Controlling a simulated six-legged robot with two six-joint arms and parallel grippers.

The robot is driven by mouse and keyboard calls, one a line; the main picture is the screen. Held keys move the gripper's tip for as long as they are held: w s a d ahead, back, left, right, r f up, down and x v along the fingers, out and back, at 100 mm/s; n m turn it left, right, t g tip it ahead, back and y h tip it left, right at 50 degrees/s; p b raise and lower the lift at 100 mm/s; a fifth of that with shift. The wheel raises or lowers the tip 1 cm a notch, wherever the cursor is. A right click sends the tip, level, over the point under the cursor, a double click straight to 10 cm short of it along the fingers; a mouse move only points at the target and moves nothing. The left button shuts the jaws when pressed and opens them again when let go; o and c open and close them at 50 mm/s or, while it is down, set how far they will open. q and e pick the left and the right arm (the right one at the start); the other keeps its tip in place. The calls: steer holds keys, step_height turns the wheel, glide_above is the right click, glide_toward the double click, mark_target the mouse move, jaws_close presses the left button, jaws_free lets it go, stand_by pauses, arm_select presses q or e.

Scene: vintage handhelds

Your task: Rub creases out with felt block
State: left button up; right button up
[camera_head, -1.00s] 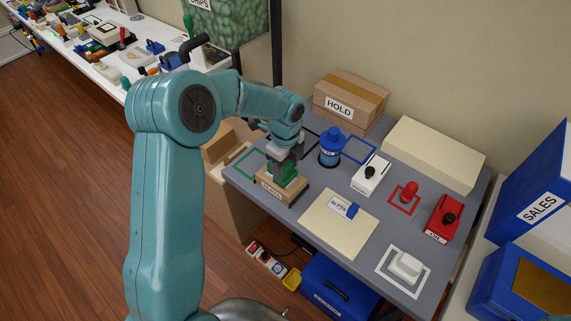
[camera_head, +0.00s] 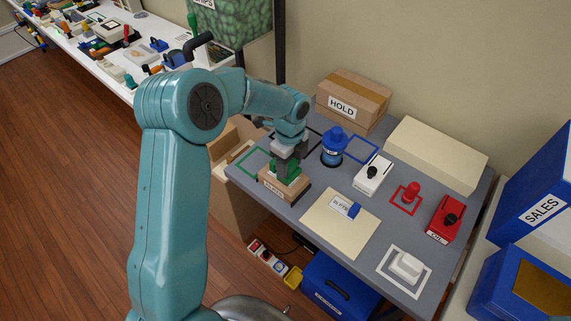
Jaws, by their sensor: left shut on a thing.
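My left gripper (camera_head: 287,157) is shut on a green block (camera_head: 289,172), which looks like the felt block. The green block is upright on or just above the top of a tan box (camera_head: 271,187) with a white label on its front. Whether it touches the top is too small to tell. The gripper hides the block's upper part. My right gripper is not in view.
The grey table (camera_head: 310,281) holds a cream sheet (camera_head: 338,236) with a blue-ended tag, a blue bottle (camera_head: 332,154), a HOLD carton (camera_head: 352,100), a white device (camera_head: 371,176), a red device (camera_head: 443,220), a red knob (camera_head: 411,192) and a white block (camera_head: 406,265). An empty green outline (camera_head: 251,160) lies left.

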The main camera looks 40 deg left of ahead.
arm_select(q)
steer(key=shift+w, duration=0.45)
steer(key=shift+s, duration=0.1)
steer(key=shift+s, duration=0.55)
steer(key=shift+s+b, duration=0.35)
steer(key=shift+s, duration=0.55)
steer(key=shift+r, duration=0.1)
steer(key=shift+w+d+f+p, duration=0.15)
steer(key=shift+w+p, duration=0.35)
steer(key=shift+w, duration=1.05)
steer(key=shift+s, duration=0.2)
